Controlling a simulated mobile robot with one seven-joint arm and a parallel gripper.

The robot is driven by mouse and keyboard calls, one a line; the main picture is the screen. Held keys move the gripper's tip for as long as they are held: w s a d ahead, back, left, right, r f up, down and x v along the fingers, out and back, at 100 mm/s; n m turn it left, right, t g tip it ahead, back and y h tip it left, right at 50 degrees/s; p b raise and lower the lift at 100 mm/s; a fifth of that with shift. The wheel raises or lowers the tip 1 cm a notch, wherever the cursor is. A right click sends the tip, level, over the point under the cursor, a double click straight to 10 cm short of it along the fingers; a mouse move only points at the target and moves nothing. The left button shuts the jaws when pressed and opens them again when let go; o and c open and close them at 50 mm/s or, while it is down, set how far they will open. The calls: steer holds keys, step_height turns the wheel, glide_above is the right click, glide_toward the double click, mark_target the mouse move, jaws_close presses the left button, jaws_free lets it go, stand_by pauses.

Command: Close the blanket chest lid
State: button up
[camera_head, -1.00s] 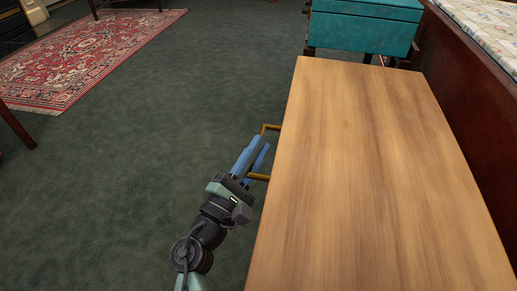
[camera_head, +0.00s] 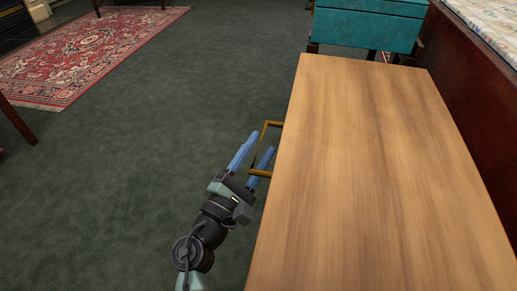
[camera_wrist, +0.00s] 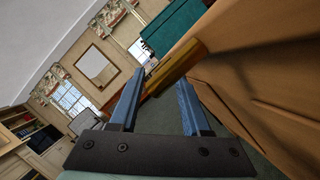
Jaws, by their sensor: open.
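The wooden blanket chest lid (camera_head: 370,170) is seen from above as a broad flat top at the right of the head view. It appears to lie flat, with no opening visible. A brass handle (camera_head: 260,173) sticks out from its left side. My gripper (camera_head: 261,143) is at this handle, with its blue fingers open and apart. In the wrist view, the handle (camera_wrist: 182,64) runs slantwise just beyond the open fingertips (camera_wrist: 160,78). The chest's wooden front (camera_wrist: 245,80) fills the right side there. I cannot tell whether a finger touches the handle.
A teal box (camera_head: 368,27) stands just beyond the chest's far end. A dark red wooden panel with a patterned cushion (camera_head: 490,20) runs along the right. A red rug (camera_head: 75,55) lies at far left. The dark green carpet (camera_head: 150,150) left of the chest is clear.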

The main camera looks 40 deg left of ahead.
steer(key=shift+s, duration=0.1)
steer(key=p+v, duration=0.3)
steer(key=v, duration=0.9)
steer(key=shift+s+f+p, duration=0.2)
steer(key=shift+s+p, duration=0.1)
steer(key=shift+s, duration=0.05)
